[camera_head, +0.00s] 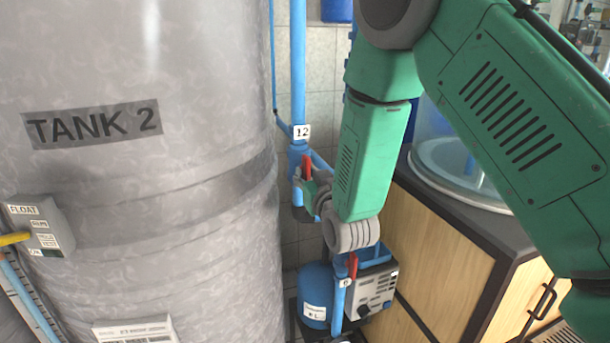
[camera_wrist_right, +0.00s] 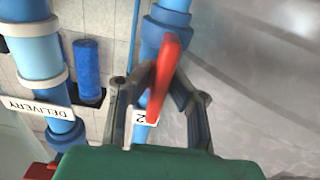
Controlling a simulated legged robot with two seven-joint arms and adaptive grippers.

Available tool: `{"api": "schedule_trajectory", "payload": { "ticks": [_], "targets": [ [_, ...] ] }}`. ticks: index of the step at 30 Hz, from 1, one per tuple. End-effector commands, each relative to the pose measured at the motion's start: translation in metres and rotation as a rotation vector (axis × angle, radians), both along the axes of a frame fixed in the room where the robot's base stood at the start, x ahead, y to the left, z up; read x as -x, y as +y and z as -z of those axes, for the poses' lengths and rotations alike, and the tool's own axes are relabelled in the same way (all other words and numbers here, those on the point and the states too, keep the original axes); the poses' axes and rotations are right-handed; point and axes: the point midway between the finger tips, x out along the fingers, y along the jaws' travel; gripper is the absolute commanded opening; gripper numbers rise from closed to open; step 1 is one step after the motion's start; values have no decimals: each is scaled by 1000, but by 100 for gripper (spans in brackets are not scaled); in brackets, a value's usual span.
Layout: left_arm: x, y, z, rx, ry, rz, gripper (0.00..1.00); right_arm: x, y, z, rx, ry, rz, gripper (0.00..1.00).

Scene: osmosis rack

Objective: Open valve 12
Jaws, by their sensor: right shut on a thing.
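Valve 12 has a red handle (camera_head: 307,166) on a vertical blue pipe (camera_head: 298,70), just below a white label reading 12 (camera_head: 301,132). My right gripper (camera_head: 312,188) is at the valve, with its fingers partly hidden behind my wrist in the head view. In the right wrist view the red handle (camera_wrist_right: 166,70) stands between the two fingers of my right gripper (camera_wrist_right: 158,95), which is shut on it. The handle slants a little in that view and partly covers the label (camera_wrist_right: 141,117). My left gripper is not in view.
A large grey tank labelled TANK 2 (camera_head: 92,125) stands close on the left. Below is a blue pump (camera_head: 314,290) with a grey control box (camera_head: 374,292) and another red valve handle (camera_head: 352,264). A wooden cabinet (camera_head: 440,250) stands on the right.

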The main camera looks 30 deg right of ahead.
Motion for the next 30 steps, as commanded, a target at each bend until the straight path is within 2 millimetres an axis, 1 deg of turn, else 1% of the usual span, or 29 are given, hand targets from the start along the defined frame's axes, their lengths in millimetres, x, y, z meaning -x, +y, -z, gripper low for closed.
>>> {"api": "schedule_trajectory", "payload": {
  "ticks": [1, 9, 10, 11, 20, 23, 26, 30],
  "targets": [
    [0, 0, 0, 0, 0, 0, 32, 4, 1, 9, -1, 25, -1, 0],
    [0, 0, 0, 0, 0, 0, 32, 4, 1, 9, -1, 25, -1, 0],
    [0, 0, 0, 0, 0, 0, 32, 4, 1, 9, -1, 25, -1, 22],
    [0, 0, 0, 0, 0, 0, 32, 4, 1, 8, -1, 23, -2, 32],
    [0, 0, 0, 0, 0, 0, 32, 2, 0, 4, -1, 12, -1, 32],
    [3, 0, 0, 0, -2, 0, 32, 6, 2, 4, -1, 12, -1, 32],
    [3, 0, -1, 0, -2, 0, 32, 18, 5, 4, -1, 12, -1, 32],
    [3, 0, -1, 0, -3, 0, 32, 47, 11, 4, -1, 15, 0, 32]
  ]
}}
